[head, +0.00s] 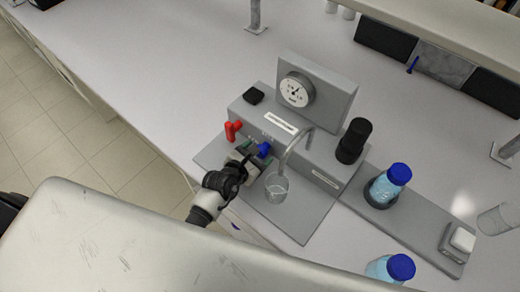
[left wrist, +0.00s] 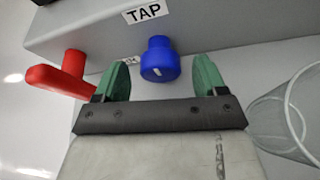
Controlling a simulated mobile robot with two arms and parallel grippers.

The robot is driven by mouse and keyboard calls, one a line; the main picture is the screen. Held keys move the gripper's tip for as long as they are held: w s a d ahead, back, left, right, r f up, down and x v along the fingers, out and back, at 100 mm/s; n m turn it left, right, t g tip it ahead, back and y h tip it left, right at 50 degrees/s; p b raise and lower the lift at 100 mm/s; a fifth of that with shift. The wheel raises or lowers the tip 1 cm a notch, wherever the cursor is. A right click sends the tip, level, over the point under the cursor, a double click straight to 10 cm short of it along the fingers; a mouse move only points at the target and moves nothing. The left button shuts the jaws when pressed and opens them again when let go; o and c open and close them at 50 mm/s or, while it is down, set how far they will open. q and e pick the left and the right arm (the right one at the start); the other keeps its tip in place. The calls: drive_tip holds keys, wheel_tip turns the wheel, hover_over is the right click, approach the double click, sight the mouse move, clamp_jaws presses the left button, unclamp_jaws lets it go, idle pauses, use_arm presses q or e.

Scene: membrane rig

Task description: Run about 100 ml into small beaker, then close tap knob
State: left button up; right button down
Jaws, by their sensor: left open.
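The blue tap knob (head: 264,149) sits on the front of the grey rig (head: 250,111). In the left wrist view the knob (left wrist: 159,60) is under a "TAP" label and shows a short white mark. My left gripper (head: 249,157) is open; its green fingertips (left wrist: 160,78) stand on either side of the knob, apart from it. The small beaker (head: 277,188) stands under the curved spout (head: 293,147) on the grey base. The beaker also shows at the right edge of the left wrist view (left wrist: 285,112). I cannot make out its liquid level. My right gripper is not in view.
A red lever (head: 232,130) is just left of the knob, close to my left gripper. A gauge (head: 297,90) stands behind. A black cylinder (head: 354,140), a blue-capped bottle (head: 388,185) and another bottle (head: 391,268) are to the right.

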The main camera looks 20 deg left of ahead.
use_arm(q)
drive_tip(key=shift+x, duration=1)
drive_tip(key=shift+s, duration=0.1)
drive_tip(key=c, duration=0.9)
drive_tip(key=shift+a+n+g+h+p, duration=0.15)
drive_tip(key=shift+n+g+h+p, duration=0.15)
drive_tip(key=shift+n+h, duration=0.55)
drive_tip(key=shift+n+g+h, duration=0.3)
drive_tip(key=shift+n+h, duration=0.45)
drive_tip(key=shift+n, duration=0.8)
